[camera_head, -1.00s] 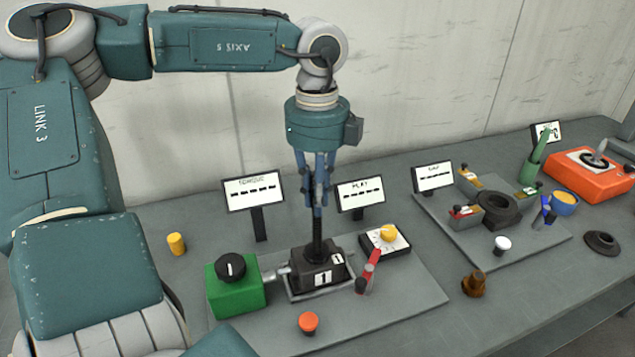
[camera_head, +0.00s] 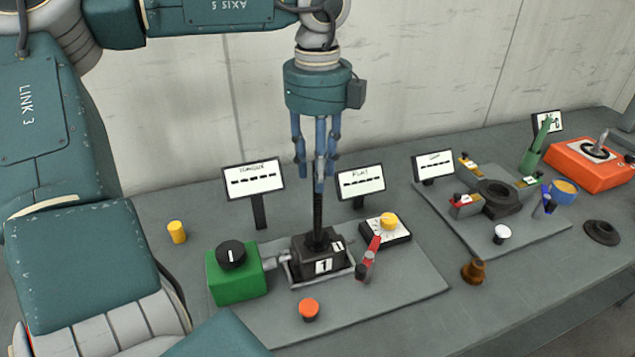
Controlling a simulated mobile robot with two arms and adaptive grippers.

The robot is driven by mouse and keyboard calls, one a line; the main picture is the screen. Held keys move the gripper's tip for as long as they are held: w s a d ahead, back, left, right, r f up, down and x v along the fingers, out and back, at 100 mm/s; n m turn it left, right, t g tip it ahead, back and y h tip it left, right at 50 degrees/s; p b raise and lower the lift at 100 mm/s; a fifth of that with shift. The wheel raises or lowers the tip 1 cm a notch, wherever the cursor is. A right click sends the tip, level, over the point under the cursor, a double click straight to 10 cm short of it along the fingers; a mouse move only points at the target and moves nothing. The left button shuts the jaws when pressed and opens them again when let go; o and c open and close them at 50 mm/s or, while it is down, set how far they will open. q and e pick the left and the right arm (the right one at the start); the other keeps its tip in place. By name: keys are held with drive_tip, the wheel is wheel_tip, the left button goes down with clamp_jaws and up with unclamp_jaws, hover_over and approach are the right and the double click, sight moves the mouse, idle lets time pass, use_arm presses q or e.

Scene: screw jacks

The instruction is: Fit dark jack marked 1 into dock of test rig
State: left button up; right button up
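The dark jack marked 1 (camera_head: 308,256) stands upright in the dock (camera_head: 324,282) of the test rig, on the rig's grey plate (camera_head: 400,296). Its white label faces forward and its dark spindle (camera_head: 318,216) points up. My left gripper (camera_head: 316,187) is directly above the jack, pointing down, with its blue fingers spread around the spindle's top. It looks open, with gaps beside the spindle. Whether any finger touches the spindle is unclear. How deep the jack sits is partly hidden by the dock's rim. My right gripper is not in view.
A green box with a black knob (camera_head: 236,272) is left of the dock. A red lever (camera_head: 370,255), yellow dial (camera_head: 388,222) and orange button (camera_head: 309,309) surround it. Display signs (camera_head: 253,182) stand behind. A second rig plate (camera_head: 535,240) and an orange unit (camera_head: 590,165) are right.

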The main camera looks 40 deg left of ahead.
use_arm(q)
wheel_tip(320, 180, up, 9)
drive_tip(key=shift+f+b, duration=0.2)
drive_tip(key=shift+b, duration=0.15)
idle(0.4)
